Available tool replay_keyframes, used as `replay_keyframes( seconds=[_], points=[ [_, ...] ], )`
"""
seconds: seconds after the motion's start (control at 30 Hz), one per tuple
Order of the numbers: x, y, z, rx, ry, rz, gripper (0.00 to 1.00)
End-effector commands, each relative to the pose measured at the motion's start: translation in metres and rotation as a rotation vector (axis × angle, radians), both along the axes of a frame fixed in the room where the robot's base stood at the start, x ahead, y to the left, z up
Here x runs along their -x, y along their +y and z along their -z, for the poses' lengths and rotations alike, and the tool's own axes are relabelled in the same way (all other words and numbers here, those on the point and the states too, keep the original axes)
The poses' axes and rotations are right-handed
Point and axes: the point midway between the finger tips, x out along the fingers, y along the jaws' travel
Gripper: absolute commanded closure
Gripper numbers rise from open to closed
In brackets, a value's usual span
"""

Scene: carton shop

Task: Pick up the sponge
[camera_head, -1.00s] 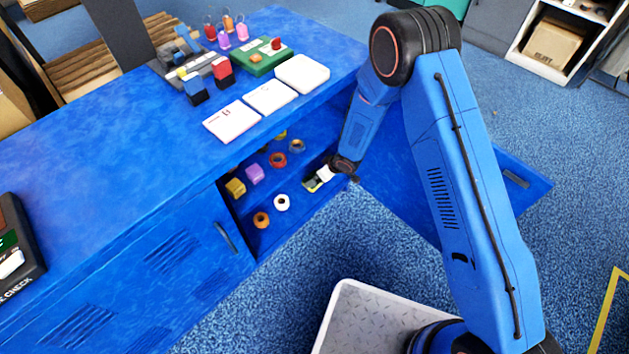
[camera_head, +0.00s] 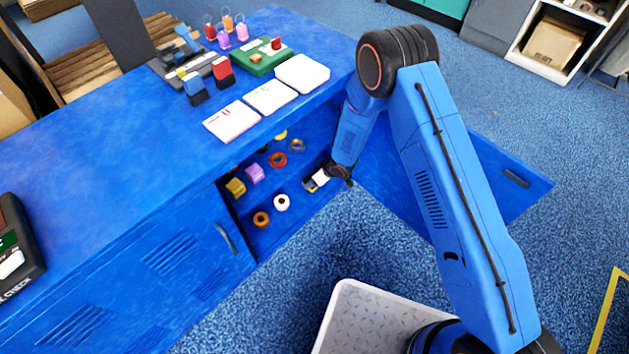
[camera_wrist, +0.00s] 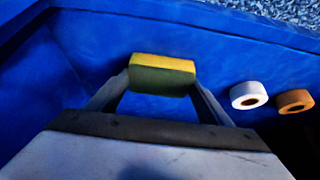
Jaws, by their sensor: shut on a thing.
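The sponge (camera_wrist: 162,76) is a small block with a yellow layer and a dark green layer. In the wrist view it sits between my two fingertips, which touch its left and right ends. My gripper (camera_head: 313,183) is shut on it inside the open blue cabinet (camera_head: 270,232) under the counter. In the head view the sponge is mostly hidden by my gripper. I cannot tell whether it touches the shelf.
A white tape roll (camera_head: 281,202) and an orange tape roll (camera_head: 261,219) lie to the left of my gripper. A red roll (camera_head: 278,160), a purple block (camera_head: 255,173) and a yellow block (camera_head: 235,187) are also inside. The open cabinet door (camera_head: 500,165) stands at the right.

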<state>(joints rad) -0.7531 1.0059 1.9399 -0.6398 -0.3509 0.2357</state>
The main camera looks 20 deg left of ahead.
Motion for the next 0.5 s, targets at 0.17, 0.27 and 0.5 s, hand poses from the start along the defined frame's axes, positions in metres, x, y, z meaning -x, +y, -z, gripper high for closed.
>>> replay_keyframes(
  seconds=[0.17,0.27,0.5],
  points=[
    [0.000,0.000,0.000,0.000,0.000,0.000,0.51],
    [0.000,0.000,-0.002,-0.001,0.000,0.000,0.51],
    [-0.001,0.001,-0.024,0.000,-0.002,0.000,0.51]
  ],
)
